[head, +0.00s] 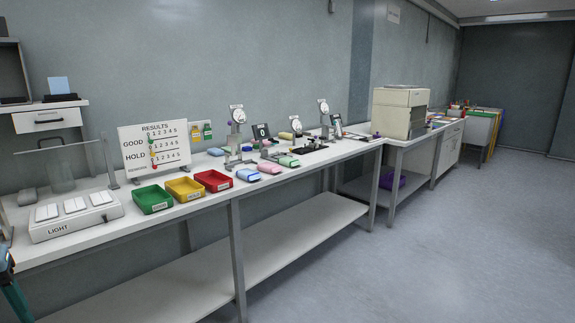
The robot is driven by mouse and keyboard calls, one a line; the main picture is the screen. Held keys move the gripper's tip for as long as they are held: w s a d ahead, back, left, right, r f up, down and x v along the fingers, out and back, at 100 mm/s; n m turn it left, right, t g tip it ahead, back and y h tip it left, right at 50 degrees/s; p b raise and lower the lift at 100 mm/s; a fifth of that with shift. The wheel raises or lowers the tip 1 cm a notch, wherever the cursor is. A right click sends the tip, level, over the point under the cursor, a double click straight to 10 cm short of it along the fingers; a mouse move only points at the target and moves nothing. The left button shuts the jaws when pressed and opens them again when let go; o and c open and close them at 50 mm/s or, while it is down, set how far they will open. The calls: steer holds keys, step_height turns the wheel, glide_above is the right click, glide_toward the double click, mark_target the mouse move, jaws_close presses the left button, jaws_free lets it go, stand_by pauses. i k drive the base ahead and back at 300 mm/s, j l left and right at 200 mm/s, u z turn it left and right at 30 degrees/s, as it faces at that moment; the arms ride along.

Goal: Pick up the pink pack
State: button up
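The pink pack (270,168) lies flat on the white bench, near its front edge. It is in a short row, between a light blue pack (248,175) on its left and a green pack (289,161) on its right. My gripper cannot be made out in the head view. Only a dark and teal part shows at the lower left edge, far from the pink pack, and I cannot tell what it is.
Green (153,200), yellow (185,189) and red (214,181) trays stand left of the packs. Dial gauges on stands (237,117) rise behind the packs. A results board (154,147) and a light box (75,216) are further left. The floor (430,240) before the bench is clear.

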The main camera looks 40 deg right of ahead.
mark_target(267, 168)
steer(key=i+l+u, duration=0.25)
steer(key=l+u, duration=0.15)
steer(key=l, duration=2)
steer(key=l+u, duration=0.45)
steer(key=l, duration=1.9)
